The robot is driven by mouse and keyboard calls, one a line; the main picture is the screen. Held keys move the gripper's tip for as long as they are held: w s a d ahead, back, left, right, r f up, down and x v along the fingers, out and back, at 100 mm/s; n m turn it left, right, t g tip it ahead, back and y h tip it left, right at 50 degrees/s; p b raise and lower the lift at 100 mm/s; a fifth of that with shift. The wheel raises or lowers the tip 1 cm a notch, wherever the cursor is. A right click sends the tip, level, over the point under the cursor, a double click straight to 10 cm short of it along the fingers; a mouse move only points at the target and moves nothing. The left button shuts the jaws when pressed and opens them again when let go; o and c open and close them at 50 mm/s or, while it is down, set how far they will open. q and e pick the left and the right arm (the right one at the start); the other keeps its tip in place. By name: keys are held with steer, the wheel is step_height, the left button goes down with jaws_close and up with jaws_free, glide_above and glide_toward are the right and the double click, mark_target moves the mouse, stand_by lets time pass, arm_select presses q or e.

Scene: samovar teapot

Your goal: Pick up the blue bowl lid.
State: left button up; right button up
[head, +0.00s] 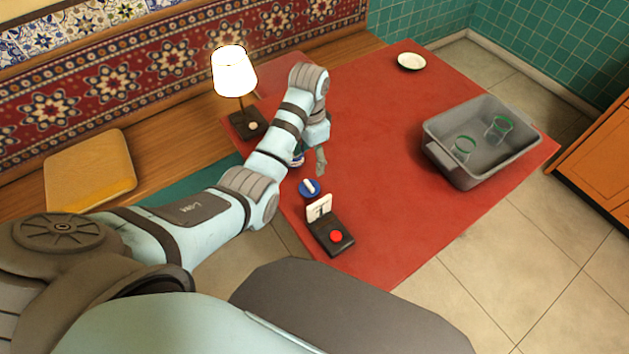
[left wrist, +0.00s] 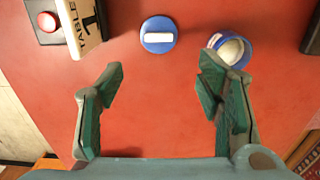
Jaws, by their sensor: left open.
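The blue bowl lid (head: 309,188) is a round blue disc with a white bar handle, lying on the red tabletop. In the left wrist view the lid (left wrist: 158,50) is at the top centre, ahead of the fingers and lined up with the gap between them. My left gripper (head: 320,162) is open and empty above the table. Its spread fingers (left wrist: 161,72) show in the wrist view. A blue bowl (left wrist: 245,46) with a pale inside stands to the right of the lid, close beyond the right finger; in the head view my arm mostly hides it. My right gripper is not in view.
A table-number sign (head: 319,208) and a black box with a red button (head: 336,237) stand near the lid. A lit lamp (head: 234,72) stands behind my left arm. A grey bin (head: 462,172) with green-rimmed glasses is at right. The table's middle is clear.

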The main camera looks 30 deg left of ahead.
arm_select(q)
steer(key=b, duration=0.1)
glide_above(308, 185)
step_height(308, 185, down, 5)
steer(key=shift+s+f, duration=0.1)
steer(key=shift+s, duration=0.05)
steer(key=f, duration=0.2)
steer(key=f+b, duration=0.2)
steer(key=f, duration=0.1)
steer(key=shift+w+f, duration=0.25)
steer(key=shift+f, duration=0.05)
steer(key=shift+s+r, duration=0.1)
steer(key=shift+r, duration=0.05)
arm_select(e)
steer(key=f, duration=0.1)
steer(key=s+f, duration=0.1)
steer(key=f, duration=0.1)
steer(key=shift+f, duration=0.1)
arm_select(q)
steer(key=shift+c, duration=1.2)
steer(key=c, duration=0.8)
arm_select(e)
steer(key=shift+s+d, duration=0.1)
